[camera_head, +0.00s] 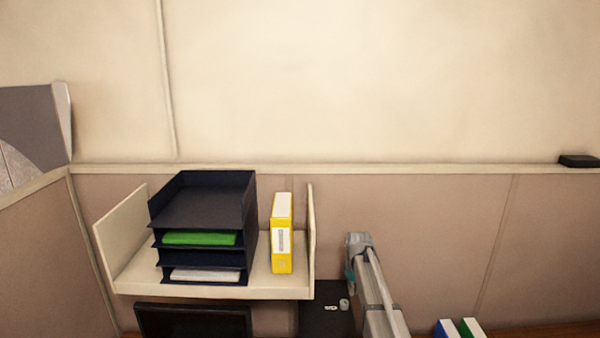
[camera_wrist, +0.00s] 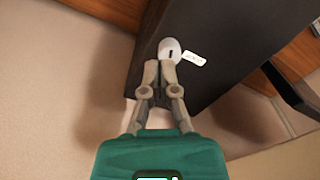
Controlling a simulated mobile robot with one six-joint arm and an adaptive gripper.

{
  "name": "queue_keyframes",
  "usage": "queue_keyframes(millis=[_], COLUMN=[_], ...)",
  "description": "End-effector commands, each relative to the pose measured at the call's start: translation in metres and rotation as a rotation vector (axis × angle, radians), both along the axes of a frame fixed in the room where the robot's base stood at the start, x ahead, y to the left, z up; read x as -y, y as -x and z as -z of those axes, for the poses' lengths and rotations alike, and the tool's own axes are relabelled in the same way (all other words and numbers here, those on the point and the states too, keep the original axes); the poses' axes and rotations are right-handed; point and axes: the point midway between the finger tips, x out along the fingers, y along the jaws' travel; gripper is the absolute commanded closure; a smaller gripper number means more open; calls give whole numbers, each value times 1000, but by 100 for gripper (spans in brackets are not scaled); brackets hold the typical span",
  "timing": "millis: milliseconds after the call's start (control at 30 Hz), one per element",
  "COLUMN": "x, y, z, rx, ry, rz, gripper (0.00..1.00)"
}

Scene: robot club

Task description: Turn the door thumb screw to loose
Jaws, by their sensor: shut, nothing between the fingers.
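The door thumb screw (camera_wrist: 170,50) is a pale round knob with a dark slot, on a dark panel (camera_wrist: 215,35). A small white label (camera_wrist: 194,59) with dark lettering sits just right of it. My gripper (camera_wrist: 160,66) is shut and empty, its fingertips at the knob's lower edge in the wrist view. I cannot tell whether they touch it. In the head view the knob (camera_head: 344,304) shows small and grey on the dark cabinet (camera_head: 318,322), beside the label (camera_head: 330,308). My arm reaches in just right of it; the fingertips are not clear there.
A cream shelf (camera_head: 128,286) holds a dark tray stack (camera_head: 205,205) and a yellow binder (camera_head: 281,240), left of my arm. A dark screen (camera_head: 195,320) stands below. Blue (camera_head: 446,329) and green (camera_head: 470,328) binders stand at lower right. A partition wall (camera_head: 440,220) rises behind.

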Motion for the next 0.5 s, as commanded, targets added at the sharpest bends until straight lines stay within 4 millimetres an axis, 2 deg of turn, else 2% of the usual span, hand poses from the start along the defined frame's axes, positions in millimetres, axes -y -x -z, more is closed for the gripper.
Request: queue_keyframes(millis=[300,500], x=[-18,-21], y=[10,12], z=[-9,-9], rx=[0,0], ry=[0,0], rz=[-2,0], gripper=[100,100])
